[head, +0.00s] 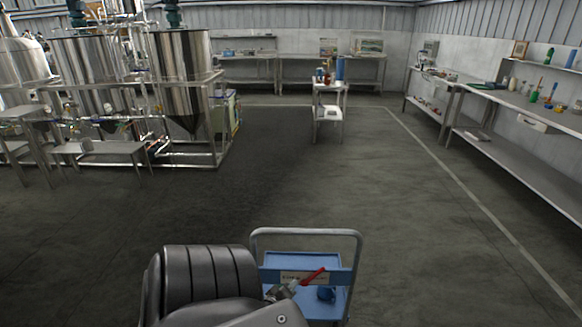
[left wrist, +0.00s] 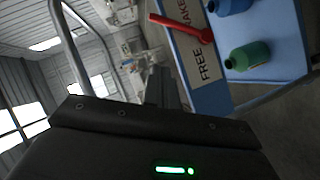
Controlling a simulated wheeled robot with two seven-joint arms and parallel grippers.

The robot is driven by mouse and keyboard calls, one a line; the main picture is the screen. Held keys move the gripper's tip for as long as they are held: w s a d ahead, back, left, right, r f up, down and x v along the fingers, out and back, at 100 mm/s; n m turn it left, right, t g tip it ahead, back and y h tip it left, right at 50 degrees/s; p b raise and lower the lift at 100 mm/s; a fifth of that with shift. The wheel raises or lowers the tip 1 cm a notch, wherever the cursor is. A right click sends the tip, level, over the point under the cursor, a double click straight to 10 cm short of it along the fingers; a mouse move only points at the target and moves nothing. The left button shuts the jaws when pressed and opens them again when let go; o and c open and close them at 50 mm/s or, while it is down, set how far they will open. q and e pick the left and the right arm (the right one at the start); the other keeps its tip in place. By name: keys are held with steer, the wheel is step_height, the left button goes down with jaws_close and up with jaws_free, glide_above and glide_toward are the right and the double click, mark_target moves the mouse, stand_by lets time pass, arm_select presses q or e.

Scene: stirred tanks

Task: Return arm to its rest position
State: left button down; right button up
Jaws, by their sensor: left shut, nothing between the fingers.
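My left arm (head: 205,272) comes in at the bottom of the head view, bent and close to the camera. My left gripper (head: 276,293) is small and partly hidden behind the arm, over the left side of a blue cart (head: 300,258). In the left wrist view the gripper (left wrist: 160,88) shows as dark fingers shut together, with nothing between them. My right gripper is in neither view.
The cart has a grey push handle (head: 305,231). A red tool (head: 313,276), a blue bottle (head: 325,293) and a green bottle (left wrist: 247,55) are at the cart. Steel tanks (head: 183,75) stand back left, a small trolley (head: 328,110) ahead, benches (head: 515,100) right. The middle floor is clear.

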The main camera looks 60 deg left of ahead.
arm_select(q)
steer(key=shift+d, duration=0.1)
stand_by(0.7)
steer(key=s+d+f+m+g+h, duration=0.35)
steer(key=d+f+m, duration=0.3)
steer(key=f, duration=0.35)
steer(key=s+d+f+m+g+h, duration=0.2)
steer(key=s+d+f+m, duration=0.2)
steer(key=d+f+m, duration=0.5)
steer(key=s+d+f+m+g+h, duration=0.1)
steer(key=s+d+f+m+g, duration=0.1)
steer(key=s+d+f, duration=0.4)
steer(key=s+d+f+m+g+h, duration=0.1)
steer(key=s+d+f+m+g, duration=0.2)
steer(key=s+d+f, duration=0.3)
steer(key=s+d+m, duration=0.1)
steer(key=s+d, duration=0.3)
steer(key=s, duration=0.1)
steer(key=shift+s+g+h, duration=0.3)
steer(key=shift+g+h, duration=0.05)
steer(key=shift+f+m, duration=0.1)
steer(key=shift+m, duration=0.15)
